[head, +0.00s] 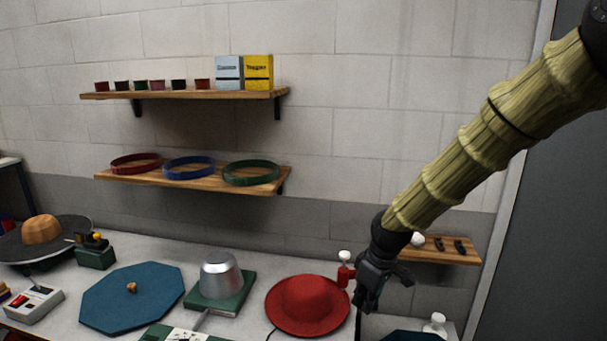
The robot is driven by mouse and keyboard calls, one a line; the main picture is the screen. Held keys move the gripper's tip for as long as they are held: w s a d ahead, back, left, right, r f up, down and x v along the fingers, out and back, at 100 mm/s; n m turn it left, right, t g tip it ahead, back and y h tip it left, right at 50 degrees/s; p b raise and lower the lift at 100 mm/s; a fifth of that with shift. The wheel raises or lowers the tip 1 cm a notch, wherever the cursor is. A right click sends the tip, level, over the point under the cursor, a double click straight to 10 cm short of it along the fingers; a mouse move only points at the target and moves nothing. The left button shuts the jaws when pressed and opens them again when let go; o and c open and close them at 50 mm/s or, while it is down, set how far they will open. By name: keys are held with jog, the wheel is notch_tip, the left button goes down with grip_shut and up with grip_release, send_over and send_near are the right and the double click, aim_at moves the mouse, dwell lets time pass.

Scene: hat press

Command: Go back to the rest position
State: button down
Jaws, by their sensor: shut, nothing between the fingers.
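My gripper (368,299) is at the end of my arm, pointing down, at the lower right of the head view. It is shut and empty. It hangs just right of a red hat (308,304) with a wide brim, which lies on the work table (135,252). A small red stand with a white knob (345,268) shows right beside the gripper, partly behind it. I cannot tell whether they touch.
A metal dome on a green base (221,277), a blue octagonal mat (130,297) and a grey device with a red button (35,303) stand on the table. Two wall shelves (200,179) hold bands and boxes. A small shelf (447,251) lies behind my arm. A white bottle (435,326) stands right.

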jog(key=s+f+m+b, duration=0.15)
jog(key=s+f, duration=0.25)
jog(key=f, duration=0.5)
jog(key=s+f+m+g+b, duration=0.15)
jog(key=s+f, duration=0.25)
jog(key=f, duration=0.6)
jog(key=s+f+m+t+b, duration=0.15)
jog(key=s+f, duration=0.25)
jog(key=f, duration=0.5)
jog(key=s+d+f+m+h+b, duration=0.1)
jog(key=s+d+f+m+b, duration=0.1)
jog(key=s+f, duration=0.8)
jog(key=s+d+f+m+g+b, duration=0.1)
jog(key=s+d+f+m+b, duration=0.2)
jog(key=s, duration=1.3)
jog(key=d+f+b, duration=0.1)
jog(key=d+f, duration=0.2)
jog(key=f, duration=0.3)
jog(key=shift+s+f+g+h, duration=0.2)
jog(key=shift+f+g+h, duration=0.1)
jog(key=shift+f+h, duration=0.1)
